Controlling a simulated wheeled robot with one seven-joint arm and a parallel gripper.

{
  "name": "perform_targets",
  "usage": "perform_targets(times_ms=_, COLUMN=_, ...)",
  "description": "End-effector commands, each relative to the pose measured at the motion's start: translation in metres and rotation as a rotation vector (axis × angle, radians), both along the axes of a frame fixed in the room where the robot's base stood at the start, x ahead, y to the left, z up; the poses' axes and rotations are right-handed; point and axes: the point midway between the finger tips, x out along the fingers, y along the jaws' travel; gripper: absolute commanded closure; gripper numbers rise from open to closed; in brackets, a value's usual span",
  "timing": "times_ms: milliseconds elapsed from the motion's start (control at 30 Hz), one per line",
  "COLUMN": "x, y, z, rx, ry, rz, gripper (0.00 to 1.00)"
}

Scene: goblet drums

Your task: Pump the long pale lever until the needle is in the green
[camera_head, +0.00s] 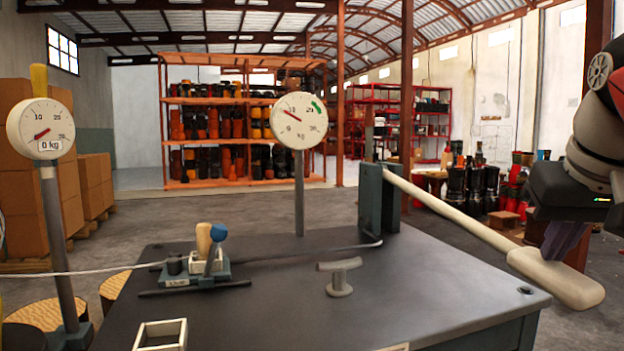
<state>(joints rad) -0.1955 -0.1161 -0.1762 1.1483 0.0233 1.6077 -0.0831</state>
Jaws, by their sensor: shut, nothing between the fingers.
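The long pale lever (460,216) runs from a grey upright bracket (379,198) down to the right. It ends in a broad pale paddle (560,280) beyond the table's right edge. My gripper (560,250) is at the right, fingers pointing down, shut and empty, right by the paddle's upper side. I cannot tell whether it touches the paddle. A round white gauge (300,134) stands on a post behind the table. Its red needle (291,115) points to the upper left, short of the green band (316,106) at the upper right.
A second gauge (40,129) with a "0 kg" label stands at the left. The dark table (260,310) holds a small device with blue and tan knobs (209,240), a pale curved rest (340,275) and a white square frame (160,334). Drums (475,185) stand behind the lever.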

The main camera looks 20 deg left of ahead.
Motion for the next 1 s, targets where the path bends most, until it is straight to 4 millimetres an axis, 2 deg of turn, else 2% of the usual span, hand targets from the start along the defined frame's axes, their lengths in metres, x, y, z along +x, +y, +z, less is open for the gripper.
perform_targets(times_ms=33, x=0.0, y=0.0, z=-0.013, rx=-0.001, ry=0.005, rz=0.0, gripper=1.0)
perform_targets(times_ms=200, x=0.0, y=0.0, z=-0.033, rx=-0.002, ry=0.007, rz=0.0, gripper=1.0)
perform_targets(times_ms=367, x=0.0, y=0.0, z=-0.022, rx=-0.001, ry=0.005, rz=-0.001, gripper=1.0)
perform_targets(times_ms=1000, x=-0.006, y=-0.005, z=0.105, rx=-0.001, ry=0.002, rz=-0.001, gripper=1.0)
